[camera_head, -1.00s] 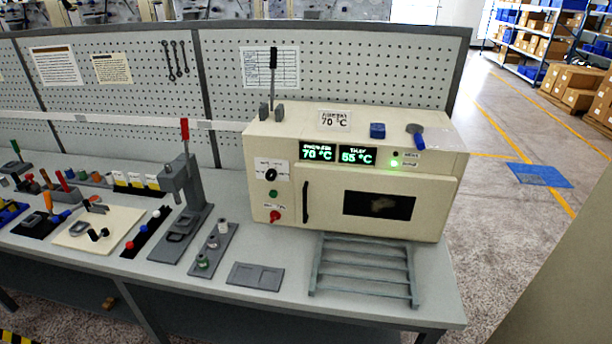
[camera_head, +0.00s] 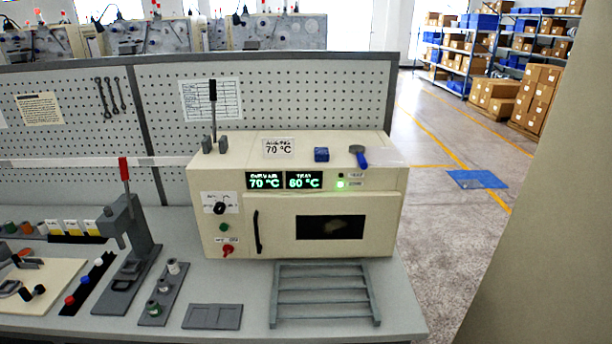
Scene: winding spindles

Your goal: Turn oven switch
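A cream oven (camera_head: 300,190) stands on the grey workbench, its door shut, with a dark window and a black handle on the door's left. Its black rotary switch (camera_head: 219,208) sits on a white label at the left of the front. Below it are a green button (camera_head: 224,228) and a red switch (camera_head: 228,249). The left display (camera_head: 265,181) reads 70 °C and the right display (camera_head: 304,180) reads 60 °C. A green light glows beside them. Neither of my grippers is in view.
A wire rack (camera_head: 325,294) lies on the bench before the oven. A grey plate (camera_head: 213,317), a spool holder (camera_head: 163,296) and a red-handled press (camera_head: 127,250) are to its left. A pegboard (camera_head: 300,105) stands behind. Floor is open at right.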

